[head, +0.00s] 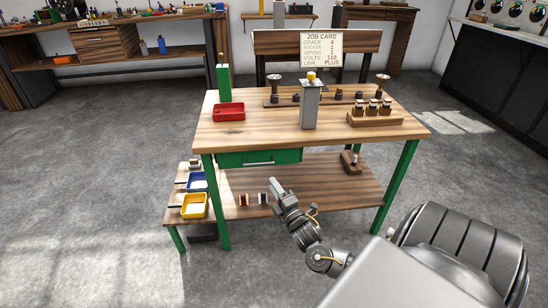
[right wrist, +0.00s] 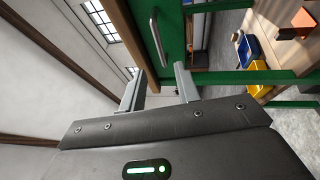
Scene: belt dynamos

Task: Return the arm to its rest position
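My right arm reaches in from the lower right in the head view. Its right gripper (head: 275,190) is in front of the workbench (head: 225,137), below the level of its top and near the lower shelf (head: 340,185). In the right wrist view the two fingers of my right gripper (right wrist: 158,88) stand apart with nothing between them. The green drawer (head: 262,157) shows beyond them, with its handle (right wrist: 157,40). My left gripper is not in the head view.
On the bench are a red tray (head: 229,113), a grey post (head: 310,107), a wooden block with several parts (head: 375,120) and a job card (head: 321,49). Blue (head: 197,182) and yellow (head: 194,206) bins stand on a low side rack. The floor left of the bench is clear.

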